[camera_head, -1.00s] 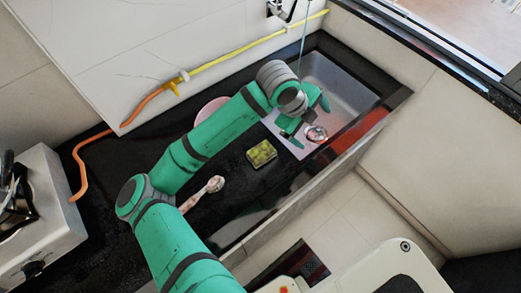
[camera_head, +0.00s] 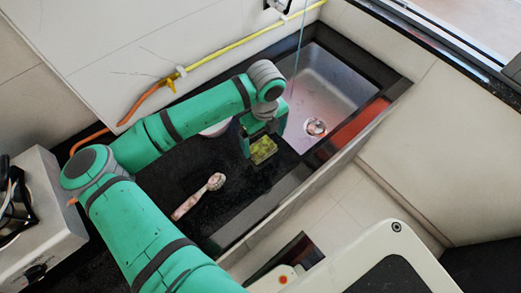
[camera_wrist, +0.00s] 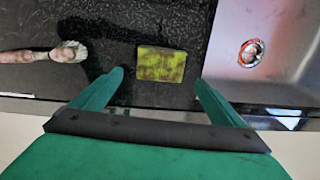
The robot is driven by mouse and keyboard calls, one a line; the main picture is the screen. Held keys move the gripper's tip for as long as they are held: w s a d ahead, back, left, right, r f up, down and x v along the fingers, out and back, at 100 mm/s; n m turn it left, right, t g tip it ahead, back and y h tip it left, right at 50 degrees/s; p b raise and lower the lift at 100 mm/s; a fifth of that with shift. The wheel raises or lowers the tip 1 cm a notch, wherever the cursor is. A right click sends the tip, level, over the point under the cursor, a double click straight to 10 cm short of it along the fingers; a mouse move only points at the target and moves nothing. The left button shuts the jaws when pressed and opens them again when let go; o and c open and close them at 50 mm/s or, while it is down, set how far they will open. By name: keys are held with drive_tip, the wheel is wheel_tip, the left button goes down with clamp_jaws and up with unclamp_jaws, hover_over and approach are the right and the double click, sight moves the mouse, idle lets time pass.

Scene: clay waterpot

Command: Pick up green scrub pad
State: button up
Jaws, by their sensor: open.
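The green scrub pad (camera_head: 263,150), a small yellow-green block, lies on the black counter just left of the sink. In the wrist view the pad (camera_wrist: 161,64) lies ahead of the fingertips, roughly centred between them. My gripper (camera_wrist: 158,77) is open and empty, one finger on each side of the pad's line. In the head view my gripper (camera_head: 262,140) is right over the pad and hides part of its far edge. The height of the fingers above the counter is hard to tell.
A pale-handled brush (camera_head: 198,196) lies on the counter to the left of the pad. The steel sink (camera_head: 340,85) with its drain is to the right. A yellow and orange hose (camera_head: 222,58) runs along the wall.

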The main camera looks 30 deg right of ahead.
sight(261, 148)
drive_tip(key=shift+w+a+f, duration=0.1)
drive_tip(key=shift+w+f, duration=0.1)
drive_tip(key=shift+f, duration=1.15)
drive_tip(key=shift+w+f, duration=0.15)
drive_tip(key=shift+f, duration=1.15)
drive_tip(key=c, duration=1.1)
